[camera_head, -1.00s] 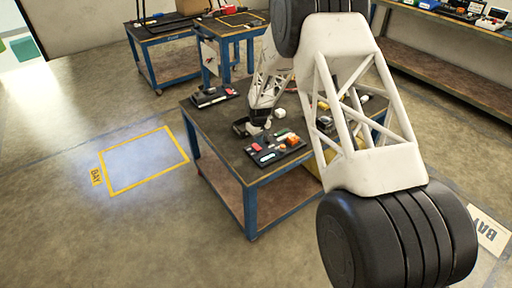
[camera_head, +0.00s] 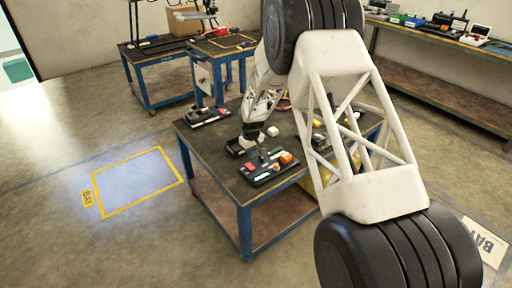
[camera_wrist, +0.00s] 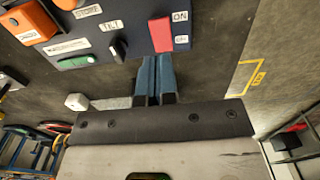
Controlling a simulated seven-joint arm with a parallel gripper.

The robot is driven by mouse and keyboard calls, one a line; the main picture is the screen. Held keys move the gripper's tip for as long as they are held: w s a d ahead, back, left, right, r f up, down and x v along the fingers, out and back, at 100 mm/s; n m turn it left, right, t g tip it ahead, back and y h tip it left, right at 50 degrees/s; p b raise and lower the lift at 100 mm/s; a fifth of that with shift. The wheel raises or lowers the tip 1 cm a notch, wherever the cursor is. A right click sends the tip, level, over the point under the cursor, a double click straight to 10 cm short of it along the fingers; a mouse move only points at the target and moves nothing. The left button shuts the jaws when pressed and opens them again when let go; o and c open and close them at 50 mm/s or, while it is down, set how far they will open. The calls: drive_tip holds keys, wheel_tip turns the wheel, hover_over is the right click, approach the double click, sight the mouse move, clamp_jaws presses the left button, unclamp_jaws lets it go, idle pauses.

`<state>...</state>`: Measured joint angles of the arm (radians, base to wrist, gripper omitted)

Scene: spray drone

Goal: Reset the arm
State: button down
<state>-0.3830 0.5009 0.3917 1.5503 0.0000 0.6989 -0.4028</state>
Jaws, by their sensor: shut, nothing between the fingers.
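My gripper (camera_wrist: 154,80) shows in the wrist view as two dark blue fingers side by side, shut with nothing between them. The fingers point at a dark control panel (camera_wrist: 98,30) with labels, a red switch and an orange knob. Whether the fingertips touch the panel's edge, I cannot tell. In the head view my white lattice arm reaches over the work table (camera_head: 226,169), and my gripper (camera_head: 256,143) is small and dark there. The panel (camera_head: 268,178) lies on the table close by the gripper.
A small white block (camera_head: 273,131) and another dark device (camera_head: 207,116) are on the same table. Two blue-framed tables stand behind. A long bench (camera_head: 450,80) with devices runs along the right wall. A yellow-outlined bay (camera_head: 137,181) marks open floor at left.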

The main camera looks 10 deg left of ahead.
drive_tip(key=s+d+r+m, duration=0.1)
drive_tip(key=s+d+r, duration=0.6)
drive_tip(key=r, duration=0.3)
drive_tip(key=s+d+r+m+t, duration=0.1)
drive_tip(key=s+d+r+m, duration=0.1)
drive_tip(key=s+d+r, duration=0.65)
drive_tip(key=s+d+r+m, duration=0.1)
drive_tip(key=s+d+r, duration=0.4)
drive_tip(key=r, duration=0.7)
drive_tip(key=s+d+r+m, duration=0.1)
drive_tip(key=s+d, duration=0.3)
drive_tip(key=s, duration=0.7)
drive_tip(key=s+d+r+m+t, duration=0.1)
drive_tip(key=s+d, duration=0.4)
drive_tip(key=s, duration=0.6)
drive_tip(key=s+d+r+m, duration=0.3)
drive_tip(key=s+d+r, duration=0.1)
drive_tip(key=s, duration=0.7)
drive_tip(key=shift+d+r+t, duration=0.15)
drive_tip(key=shift+t, duration=0.15)
drive_tip(key=shift+w, duration=0.1)
